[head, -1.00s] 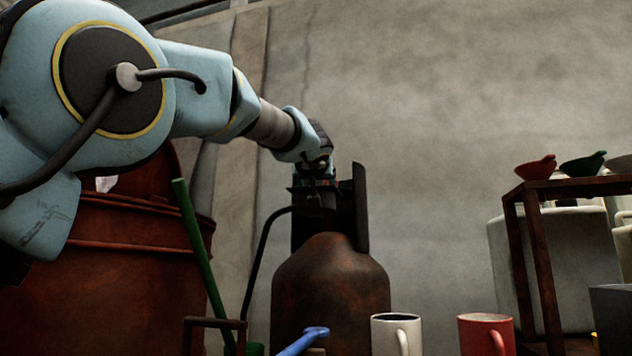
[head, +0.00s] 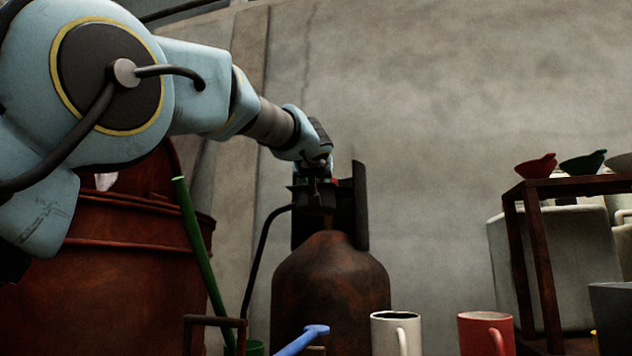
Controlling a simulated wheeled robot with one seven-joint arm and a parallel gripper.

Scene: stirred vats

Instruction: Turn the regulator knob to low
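A rusty brown gas cylinder (head: 330,285) stands upright against the wall, with a dark collar (head: 360,205) around its top. A black hose (head: 258,255) runs down from the top on the left. A small bit of red (head: 335,181) shows at the top inside the collar; I cannot tell whether it is the regulator knob. My gripper (head: 312,178) is at the top of the cylinder, pointing down at the regulator area. Its fingers are dark and small here, and the collar and my wrist hide what lies between them. The knob's setting is not visible.
A large rusty vat (head: 120,270) with a green pole (head: 202,255) stands left. A white mug (head: 396,335), a red mug (head: 485,335) and a blue-handled tool (head: 303,340) are in front. A rack (head: 540,255) with bowls stands right. The space above the cylinder's right side is clear.

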